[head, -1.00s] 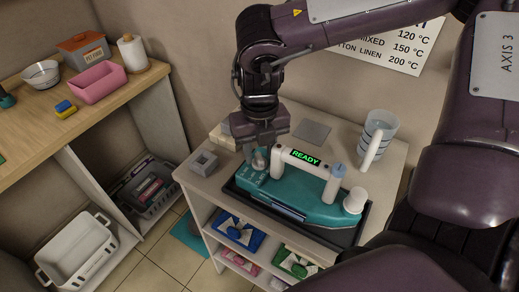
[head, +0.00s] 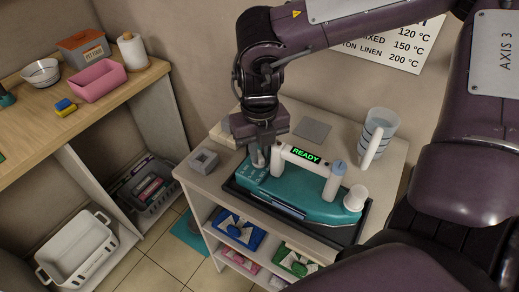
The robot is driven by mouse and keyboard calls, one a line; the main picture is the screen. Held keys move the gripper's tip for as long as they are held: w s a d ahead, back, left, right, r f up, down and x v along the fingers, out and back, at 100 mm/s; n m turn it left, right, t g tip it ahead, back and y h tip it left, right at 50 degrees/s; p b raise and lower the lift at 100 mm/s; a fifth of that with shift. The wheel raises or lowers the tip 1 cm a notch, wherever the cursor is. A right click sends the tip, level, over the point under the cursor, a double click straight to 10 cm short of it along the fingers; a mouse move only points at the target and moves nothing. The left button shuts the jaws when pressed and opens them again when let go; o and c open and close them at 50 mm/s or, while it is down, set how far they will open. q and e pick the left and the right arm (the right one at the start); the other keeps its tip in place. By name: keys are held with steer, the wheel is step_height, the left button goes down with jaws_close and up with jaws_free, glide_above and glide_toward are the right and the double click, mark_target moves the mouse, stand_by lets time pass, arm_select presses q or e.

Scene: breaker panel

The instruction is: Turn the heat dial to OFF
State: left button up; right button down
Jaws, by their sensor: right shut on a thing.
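A teal iron (head: 295,199) with a white handle lies in a dark tray (head: 237,187) on the small cabinet. A green READY display (head: 306,155) is lit on its handle. My right gripper (head: 258,160) points down over the iron's left end and is shut on the heat dial (head: 259,160), a small pale knob mostly hidden between the fingers. Small markings beside the dial are too small to read. My left gripper is not in view.
A small grey square block (head: 203,161) sits left of the iron. A measuring jug (head: 378,132) and a flat grey plate (head: 311,131) are behind it. A temperature chart (head: 390,45) hangs on the wall. Folded cloths lie on the shelves below.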

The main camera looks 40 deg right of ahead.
mark_target(260, 154)
steer(key=n+b, duration=0.2)
steer(key=n, duration=0.1)
steer(key=shift+f, duration=0.1)
steer(key=shift+n+b, duration=0.85)
steer(key=shift+n, duration=1.55)
steer(key=c, duration=1.4)
jaws_free()
step_height(260, 154, up, 8)
steer(key=shift+r, duration=0.1)
